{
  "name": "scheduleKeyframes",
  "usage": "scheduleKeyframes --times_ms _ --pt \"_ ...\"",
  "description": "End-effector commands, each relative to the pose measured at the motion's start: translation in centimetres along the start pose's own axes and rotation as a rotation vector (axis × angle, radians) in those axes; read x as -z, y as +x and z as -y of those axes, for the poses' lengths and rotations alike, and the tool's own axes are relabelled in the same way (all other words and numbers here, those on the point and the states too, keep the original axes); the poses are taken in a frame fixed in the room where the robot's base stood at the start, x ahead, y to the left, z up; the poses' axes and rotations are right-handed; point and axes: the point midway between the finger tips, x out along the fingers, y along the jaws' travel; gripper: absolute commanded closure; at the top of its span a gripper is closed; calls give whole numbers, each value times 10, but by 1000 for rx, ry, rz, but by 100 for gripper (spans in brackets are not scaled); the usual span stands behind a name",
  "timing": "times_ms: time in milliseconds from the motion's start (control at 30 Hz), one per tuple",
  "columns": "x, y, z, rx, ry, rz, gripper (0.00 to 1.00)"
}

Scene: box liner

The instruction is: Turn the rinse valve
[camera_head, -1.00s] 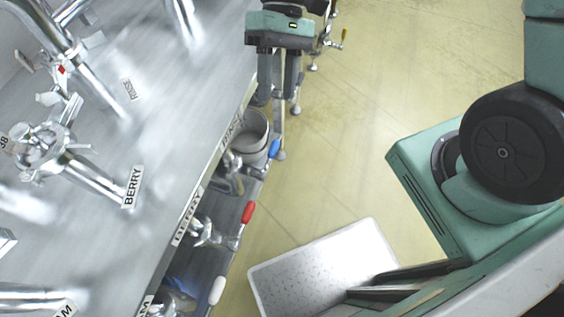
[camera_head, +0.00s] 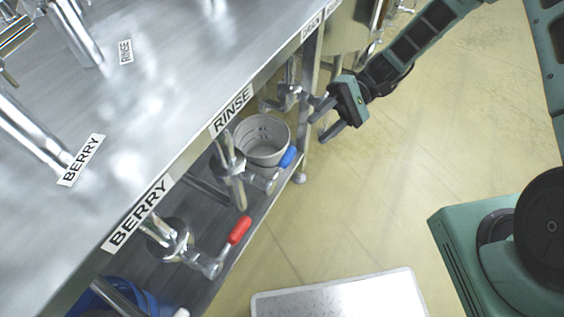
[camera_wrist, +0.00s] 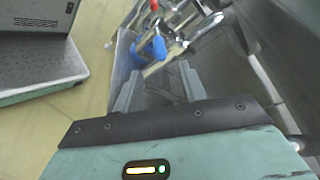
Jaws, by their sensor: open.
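The rinse valve (camera_head: 232,167) is a metal valve under the counter edge, below the RINSE label (camera_head: 232,111). Its blue handle (camera_head: 288,157) sticks out to the right. My gripper (camera_head: 321,121) is open and empty, to the upper right of the blue handle and apart from it in the head view, its fingers pointing down-left. In the wrist view the blue handle (camera_wrist: 156,47) shows beyond the fingertips of my gripper (camera_wrist: 158,82), roughly between them. The valve's metal body is partly hidden there.
The BERRY valve with its red handle (camera_head: 239,229) is nearer on the same side. A grey bucket (camera_head: 263,150) stands behind the rinse valve by the lower shelf. Another metal valve (camera_head: 289,92) is beyond. Yellow floor (camera_head: 400,190) is clear to the right.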

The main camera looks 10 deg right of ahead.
Motion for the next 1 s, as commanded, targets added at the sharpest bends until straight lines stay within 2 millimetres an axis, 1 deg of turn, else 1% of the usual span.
scheduleKeyframes --times_ms 33,300,400,533,600,733,1000 --pt "-1 12 -1 -1 1 5 59" --pt "0 69 -1 -3 0 4 59" --pt "0 89 -2 -3 1 3 59" --pt "0 109 -2 -3 1 3 59" --pt "0 117 -1 -2 0 2 59" --pt "0 126 -1 -3 1 0 59" --pt "0 129 -1 -3 0 -1 59"
